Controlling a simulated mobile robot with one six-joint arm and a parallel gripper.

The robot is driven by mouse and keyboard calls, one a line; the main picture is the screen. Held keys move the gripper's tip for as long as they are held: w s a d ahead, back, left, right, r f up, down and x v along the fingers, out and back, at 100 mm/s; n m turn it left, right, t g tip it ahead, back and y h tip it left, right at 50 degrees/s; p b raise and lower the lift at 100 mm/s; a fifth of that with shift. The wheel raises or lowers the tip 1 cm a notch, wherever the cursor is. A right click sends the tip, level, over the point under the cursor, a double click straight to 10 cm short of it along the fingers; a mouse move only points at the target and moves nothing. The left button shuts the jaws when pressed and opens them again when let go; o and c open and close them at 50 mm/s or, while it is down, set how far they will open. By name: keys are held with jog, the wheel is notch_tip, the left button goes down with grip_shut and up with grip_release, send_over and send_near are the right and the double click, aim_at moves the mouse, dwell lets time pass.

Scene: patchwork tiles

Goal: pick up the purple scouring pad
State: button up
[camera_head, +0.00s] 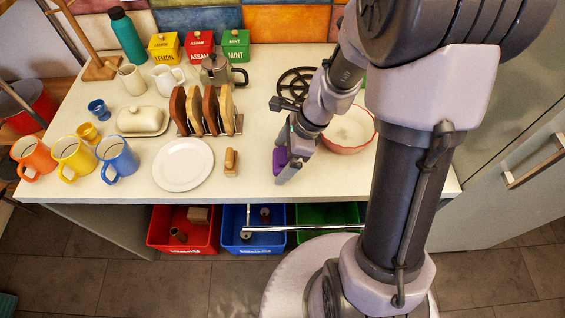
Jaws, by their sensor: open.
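The purple scouring pad (280,160) is on the white counter, right of the small wooden brush, near the front edge. Part of it is hidden behind my gripper. My gripper (281,166) points down at the pad, with one finger seen in front of its right side. My gripper is open; I cannot tell whether the pad lies between the fingers or whether they touch it.
A wooden brush (231,162) and a white plate (183,164) stand left of the pad. A toast rack (203,111) and moka pot (216,70) are behind. A red-rimmed bowl (349,130) is close on the right. Coloured bins (183,229) sit below the counter.

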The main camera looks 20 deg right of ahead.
aim_at(278, 155)
jog(key=shift+r, duration=0.15)
jog(key=c, duration=1.6)
jog(key=shift+r+p, duration=0.3)
jog(key=shift+r, duration=0.05)
notch_tip(278, 155, up, 3)
jog(key=shift+s+r+p, duration=0.1)
jog(key=shift+r+p, duration=0.1)
jog(key=shift+p, duration=0.8)
jog(key=s, duration=0.8)
jog(key=shift+s+a+r, duration=0.1)
jog(key=shift+a, duration=0.05)
jog(key=s+b, duration=0.7)
jog(key=b, duration=0.4)
jog(key=shift+s+a+r, duration=0.15)
jog(key=shift+s+r, duration=0.1)
jog(key=shift+r, duration=0.1)
